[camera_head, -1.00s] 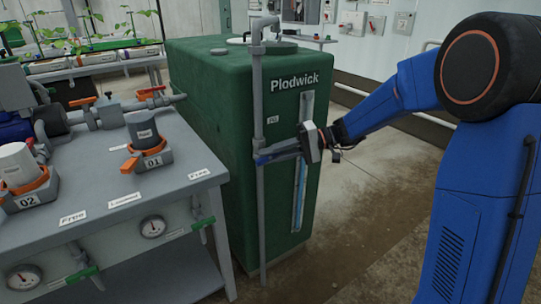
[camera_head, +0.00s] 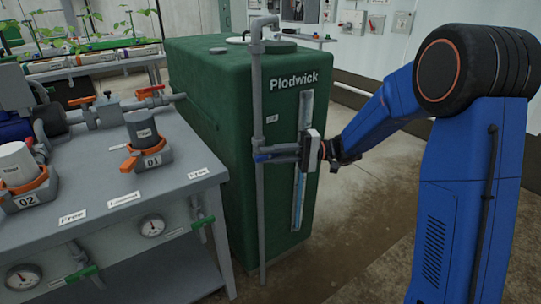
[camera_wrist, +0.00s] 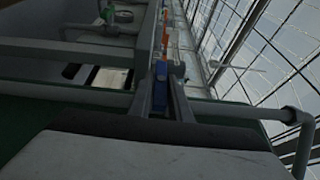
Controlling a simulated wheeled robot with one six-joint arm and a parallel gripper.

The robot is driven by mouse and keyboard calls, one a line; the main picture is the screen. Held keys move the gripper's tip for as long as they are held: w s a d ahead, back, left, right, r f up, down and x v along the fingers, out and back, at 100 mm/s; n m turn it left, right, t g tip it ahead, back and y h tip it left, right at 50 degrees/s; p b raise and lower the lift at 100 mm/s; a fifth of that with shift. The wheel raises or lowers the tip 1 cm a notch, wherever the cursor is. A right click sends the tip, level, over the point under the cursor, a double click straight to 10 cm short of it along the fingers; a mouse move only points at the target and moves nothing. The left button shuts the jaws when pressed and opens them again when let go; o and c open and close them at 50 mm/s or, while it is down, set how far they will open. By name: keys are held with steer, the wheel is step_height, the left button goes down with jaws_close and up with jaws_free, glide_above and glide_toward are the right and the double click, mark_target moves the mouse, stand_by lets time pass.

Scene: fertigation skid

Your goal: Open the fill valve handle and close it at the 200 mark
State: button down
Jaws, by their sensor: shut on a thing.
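The fill pipe (camera_head: 260,205) runs down the front of the green Plodwick tank (camera_head: 215,110). The blue valve handle (camera_head: 263,157) is on this pipe, about halfway up. My gripper (camera_head: 272,154) reaches in from the right, its fingers about level, and is shut on the handle. In the wrist view the blue handle (camera_wrist: 160,75) lies between the two grey fingers (camera_wrist: 161,92). The sight gauge (camera_head: 299,195) is a pale vertical strip on the tank, partly hidden behind my gripper's body. Its marks and liquid level are too small to read.
A grey bench (camera_head: 120,195) with filter housings and pressure gauges stands at the left. Plants (camera_head: 95,45) are behind it. Wall boxes (camera_head: 352,22) are at the back. The floor (camera_head: 350,215) right of the tank is open.

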steer(key=c, duration=1.7)
jaws_free()
steer(key=shift+d, duration=0.1)
steer(key=w+d, duration=0.1)
steer(key=d, duration=0.4)
steer(key=w+d, duration=0.1)
steer(key=d, duration=0.5)
steer(key=w+d, duration=0.1)
steer(key=d, duration=0.5)
steer(key=shift+w+f, duration=0.2)
steer(key=shift+f, duration=0.1)
steer(key=shift+a, duration=0.1)
steer(key=s+h, duration=0.9)
steer(key=s, duration=1.2)
steer(key=s+d+f+t+h, duration=0.1)
steer(key=s+d+t+h, duration=0.1)
steer(key=s+d+h, duration=0.1)
steer(key=s+d+f+m+t+h, duration=0.1)
steer(key=s+d+t+h, duration=0.2)
steer(key=s+d, duration=0.2)
steer(key=s+d+f+m+t+h, duration=0.1)
steer(key=s+d+t+h, duration=0.2)
steer(key=s+d, duration=0.1)
steer(key=shift+s+d+f, duration=0.1)
steer(key=shift+s, duration=0.35)
